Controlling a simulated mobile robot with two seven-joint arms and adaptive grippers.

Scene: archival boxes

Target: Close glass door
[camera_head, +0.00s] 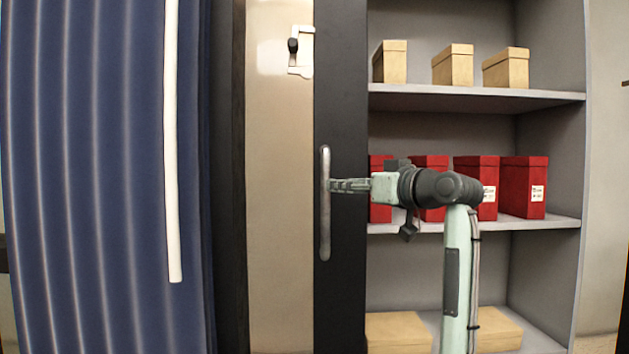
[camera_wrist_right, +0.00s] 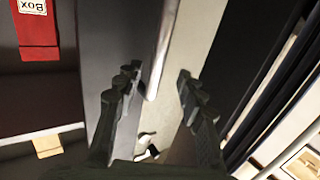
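The glass door has a dark frame (camera_head: 341,100) and a clear pane (camera_head: 280,200); it stands at the left side of the open shelf unit. Its silver vertical handle (camera_head: 325,225) is on the dark frame, and the handle also shows in the wrist view (camera_wrist_right: 163,45). My right gripper (camera_head: 335,185) reaches the handle from the right in the head view. In the wrist view my right gripper (camera_wrist_right: 160,78) has its fingers apart, with the handle's end lying between the fingertips; contact is not clear. My left gripper is not in view.
The shelf unit (camera_head: 475,98) holds tan boxes (camera_head: 453,66) on top, red boxes (camera_head: 522,185) in the middle and flat tan boxes (camera_head: 398,330) below. A blue ribbed panel (camera_head: 90,180) with a white bar (camera_head: 172,140) stands at left. A lever handle (camera_head: 300,55) shows behind the pane.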

